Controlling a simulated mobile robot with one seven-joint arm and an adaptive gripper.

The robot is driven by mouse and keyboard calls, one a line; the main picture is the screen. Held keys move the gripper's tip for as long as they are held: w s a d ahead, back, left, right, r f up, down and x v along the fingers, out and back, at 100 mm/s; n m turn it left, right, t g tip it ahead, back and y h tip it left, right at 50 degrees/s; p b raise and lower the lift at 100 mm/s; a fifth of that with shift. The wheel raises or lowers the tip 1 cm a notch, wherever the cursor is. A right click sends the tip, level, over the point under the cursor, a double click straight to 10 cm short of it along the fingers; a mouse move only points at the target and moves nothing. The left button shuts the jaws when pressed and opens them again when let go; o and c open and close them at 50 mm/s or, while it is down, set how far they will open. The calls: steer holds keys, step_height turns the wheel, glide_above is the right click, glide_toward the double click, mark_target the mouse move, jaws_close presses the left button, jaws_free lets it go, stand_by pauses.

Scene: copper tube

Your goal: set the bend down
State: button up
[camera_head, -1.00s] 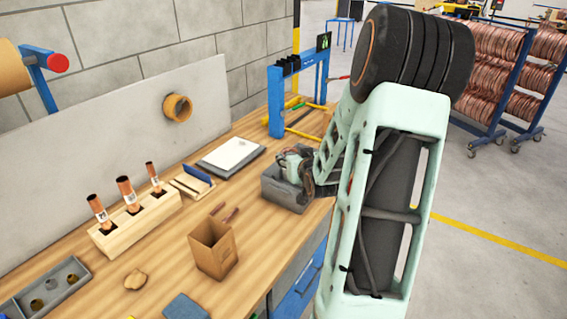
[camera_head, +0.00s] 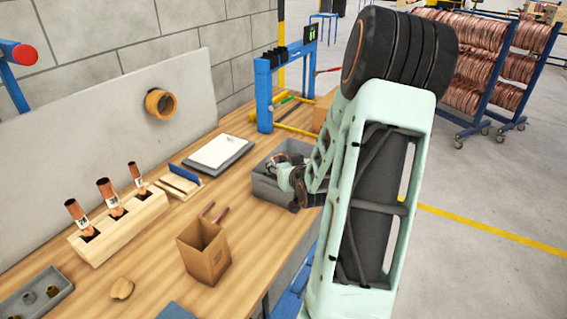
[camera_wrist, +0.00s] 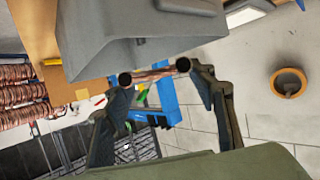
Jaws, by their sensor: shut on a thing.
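The bend (camera_wrist: 153,76) shows in the wrist view as a short copper-coloured length between my fingertips. My gripper (camera_wrist: 154,73) is shut on it, with a dark round end at each side. In the head view my gripper (camera_head: 287,176) is low at the grey bin (camera_head: 263,190), over its right part. The bend cannot be made out there. In the wrist view a grey bin wall (camera_wrist: 85,45) fills the upper part, close to the bend; I cannot tell whether they touch.
A cardboard box (camera_head: 204,255) stands left of the bin, with copper pieces sticking out. A wooden block (camera_head: 120,228) holds several copper tubes. A white sheet on a grey board (camera_head: 218,152) lies behind. The blue frame (camera_head: 264,95) stands at the back.

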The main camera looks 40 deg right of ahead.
steer(key=shift+f+b, duration=0.45)
steer(key=o, duration=1.2)
steer(key=shift+r, duration=0.15)
